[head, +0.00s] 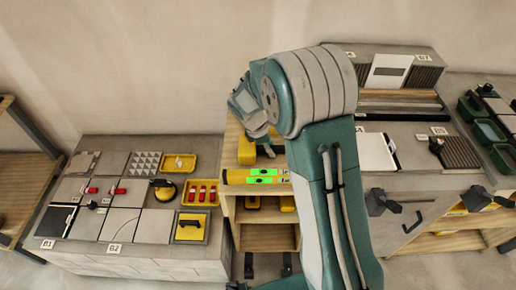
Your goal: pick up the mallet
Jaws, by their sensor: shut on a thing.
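My gripper (268,146) is at the end of my bent arm, over the wooden cart in the middle of the head view. It is small and partly covered by my own arm links. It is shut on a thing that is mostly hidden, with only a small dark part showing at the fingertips. I cannot make out whether this is the mallet. No mallet can be clearly told elsewhere in view. A yellow block (247,150) stands on the cart just left of my gripper. A yellow-green level with bright green windows (254,177) lies at the cart's front edge.
A tiled grey bench (150,262) on the left holds tiles, yellow trays (179,163), red clips and a round yellow-black tool (164,189). My arm hides the middle right.

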